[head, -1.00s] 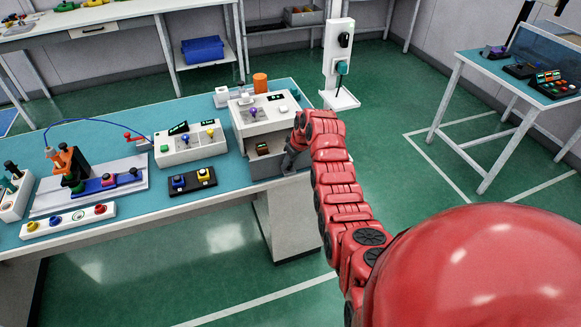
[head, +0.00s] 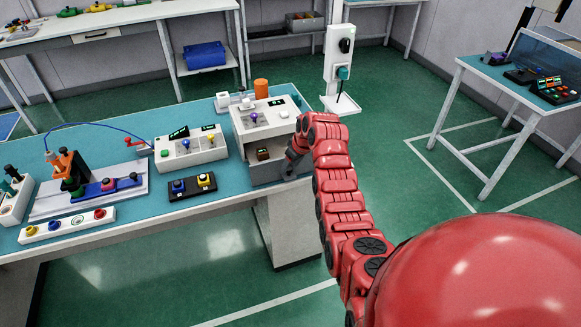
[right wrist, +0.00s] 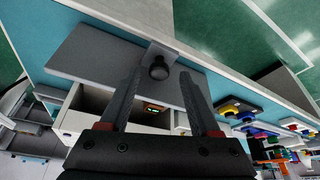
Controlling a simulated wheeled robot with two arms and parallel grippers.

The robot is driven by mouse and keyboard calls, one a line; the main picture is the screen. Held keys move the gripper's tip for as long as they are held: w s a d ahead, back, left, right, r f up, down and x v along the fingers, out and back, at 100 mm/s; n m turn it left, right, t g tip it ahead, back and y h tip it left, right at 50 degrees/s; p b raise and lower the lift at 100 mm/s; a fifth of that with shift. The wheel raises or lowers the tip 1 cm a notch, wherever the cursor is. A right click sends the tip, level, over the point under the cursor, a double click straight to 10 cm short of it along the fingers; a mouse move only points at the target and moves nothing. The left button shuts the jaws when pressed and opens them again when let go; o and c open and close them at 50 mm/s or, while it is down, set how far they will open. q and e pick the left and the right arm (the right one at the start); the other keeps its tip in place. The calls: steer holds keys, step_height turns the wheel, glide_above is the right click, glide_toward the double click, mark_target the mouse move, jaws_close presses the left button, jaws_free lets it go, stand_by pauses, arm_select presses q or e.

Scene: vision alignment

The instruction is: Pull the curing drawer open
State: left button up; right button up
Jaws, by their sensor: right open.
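The curing unit is a white box (head: 242,123) at the right end of the teal table. A grey drawer panel (head: 263,173) shows under its dark opening, and in the right wrist view it is a flat grey slab (right wrist: 95,58). A round black knob (right wrist: 159,68) sits by the slab's edge. My right gripper (head: 287,168) is at the box's right front; in the right wrist view its open fingers (right wrist: 160,74) lie on either side of the knob, with gaps showing. I cannot tell how far out the drawer stands. My left gripper is out of view.
A white post (head: 338,60) with a small shelf stands beyond the table.

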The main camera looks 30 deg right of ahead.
steer(key=p+v, duration=1)
steer(key=v, duration=0.6)
steer(key=shift+s+d+r, duration=0.1)
